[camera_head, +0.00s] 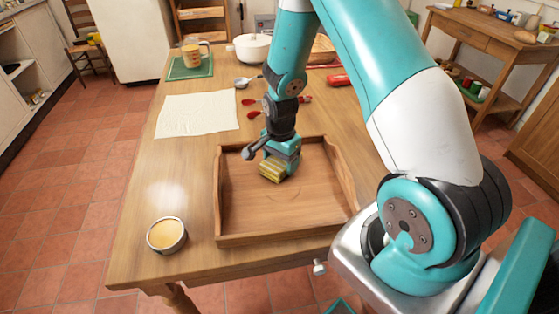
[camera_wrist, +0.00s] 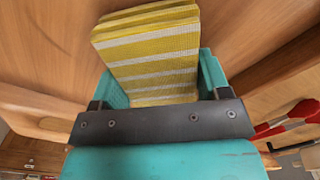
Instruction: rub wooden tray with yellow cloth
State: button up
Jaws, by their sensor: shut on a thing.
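The wooden tray (camera_head: 225,205) lies on the table, with raised walls around a bare brown floor. My gripper (camera_head: 280,165) is inside the tray, near its far left part, pointing down. It is shut on the yellow cloth (camera_head: 271,170), which is folded and has white stripes. In the wrist view the cloth (camera_wrist: 150,55) sits between the teal fingers, with the tray's floor (camera_wrist: 45,50) around it. The cloth is at or just above the tray floor; I cannot tell whether it touches.
A small tin (camera_head: 167,235) with yellowish content stands left of the tray. A cream sheet (camera_head: 197,114), a ladle (camera_head: 245,82), red-handled utensils (camera_head: 253,114), a white pot (camera_head: 252,46) and a jug on a green mat (camera_head: 190,69) are farther back.

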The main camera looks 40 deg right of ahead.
notch_tip(320, 180, up, 3)
jog(key=shift+s+f+p, duration=0.1)
jog(key=shift+f+p, duration=0.1)
jog(key=shift+p, duration=0.1)
jog(key=shift+r+p, duration=2.2)
jog(key=shift+r, duration=0.35)
jog(key=shift+a, duration=0.1)
